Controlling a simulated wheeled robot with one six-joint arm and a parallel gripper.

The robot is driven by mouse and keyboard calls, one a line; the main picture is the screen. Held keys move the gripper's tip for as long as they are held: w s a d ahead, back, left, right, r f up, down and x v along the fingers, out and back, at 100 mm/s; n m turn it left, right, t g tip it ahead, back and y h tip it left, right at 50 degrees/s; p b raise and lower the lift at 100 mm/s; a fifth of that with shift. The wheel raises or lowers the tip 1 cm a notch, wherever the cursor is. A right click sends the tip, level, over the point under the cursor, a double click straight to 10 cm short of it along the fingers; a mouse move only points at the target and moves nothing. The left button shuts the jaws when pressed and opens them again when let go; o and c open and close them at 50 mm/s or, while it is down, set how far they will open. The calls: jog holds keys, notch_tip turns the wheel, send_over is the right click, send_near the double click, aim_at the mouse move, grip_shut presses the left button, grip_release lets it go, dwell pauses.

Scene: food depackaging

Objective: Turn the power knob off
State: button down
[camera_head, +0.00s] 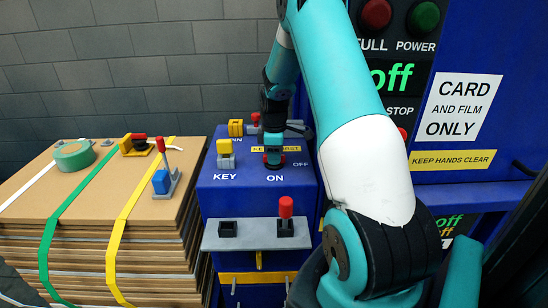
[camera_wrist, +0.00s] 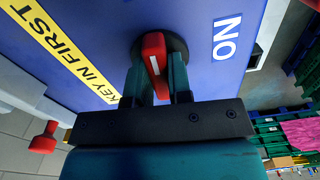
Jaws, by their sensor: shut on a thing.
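The red power knob (camera_wrist: 153,52), with a white line on it, sits on the blue control box (camera_head: 250,195). My gripper (camera_wrist: 157,80) is shut on it, one finger on each side. In the head view my gripper (camera_head: 273,157) points down at the box top just behind the "ON" label (camera_head: 275,179) and hides most of the knob. The "OFF" label (camera_head: 300,164) is to its right. In the wrist view the "NO"-looking upside-down ON label (camera_wrist: 227,37) lies right of the knob. A yellow key (camera_head: 225,147) stands to the left in the head view.
A red-topped lever (camera_head: 286,212) stands on the grey front plate (camera_head: 255,236). Left is a cardboard stack (camera_head: 100,200) with green tape (camera_head: 75,154) and a red-handled tool (camera_head: 165,175). The blue machine at right has a display reading "off" (camera_head: 392,77).

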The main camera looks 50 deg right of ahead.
jog(key=shift+n, duration=0.6)
jog(key=c, duration=1)
grip_release()
jog(key=shift+c, duration=0.2)
notch_tip(320, 180, up, 18)
jog(key=b, duration=0.3)
jog(key=shift+f, duration=0.25)
